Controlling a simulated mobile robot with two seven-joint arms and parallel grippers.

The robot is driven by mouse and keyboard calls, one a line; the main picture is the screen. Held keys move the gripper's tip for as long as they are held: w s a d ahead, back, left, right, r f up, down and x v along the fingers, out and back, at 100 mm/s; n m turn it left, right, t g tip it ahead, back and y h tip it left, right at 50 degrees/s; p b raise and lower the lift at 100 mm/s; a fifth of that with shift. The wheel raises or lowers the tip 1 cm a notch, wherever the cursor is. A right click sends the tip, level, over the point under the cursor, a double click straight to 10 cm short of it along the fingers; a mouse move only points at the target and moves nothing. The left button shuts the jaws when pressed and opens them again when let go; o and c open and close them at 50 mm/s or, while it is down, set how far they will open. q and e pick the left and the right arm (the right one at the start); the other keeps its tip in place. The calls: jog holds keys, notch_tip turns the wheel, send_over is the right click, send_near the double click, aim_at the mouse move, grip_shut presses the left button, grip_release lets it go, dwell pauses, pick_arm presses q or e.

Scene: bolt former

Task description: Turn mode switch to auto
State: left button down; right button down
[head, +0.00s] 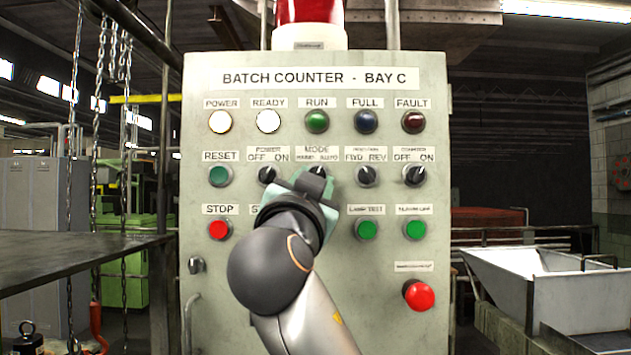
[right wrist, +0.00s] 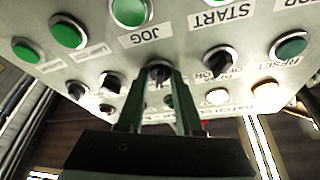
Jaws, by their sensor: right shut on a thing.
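The mode switch (head: 317,170) is a small black knob under the label "MODE" in the switch row of the grey control panel. Its right-hand position is marked "AUTO". My right gripper (head: 311,181) is at the switch, and its arm comes up from below. In the right wrist view, the two green fingers are shut on the knob (right wrist: 158,71), one on each side. The fingers hide most of the knob, so I cannot tell its exact position. My left gripper is not in view.
Other black switches flank it: a power switch (head: 268,174) to the left, a FWD/REV switch (head: 366,175) to the right. Green buttons (head: 366,229) and a red stop button (head: 219,229) sit below. Chains (head: 72,150) hang left; a white hopper (head: 560,280) stands right.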

jog(key=shift+m+g+h, duration=0.3)
jog(key=shift+m+h, duration=0.1)
jog(key=shift+m, duration=0.5)
jog(key=shift+p, duration=0.3)
jog(key=c, duration=0.6)
grip_release()
jog(key=shift+o, duration=0.2)
jog(key=b+v, duration=0.3)
jog(key=v, duration=0.9)
jog(key=shift+s+a, duration=0.2)
jog(key=shift+s, duration=0.05)
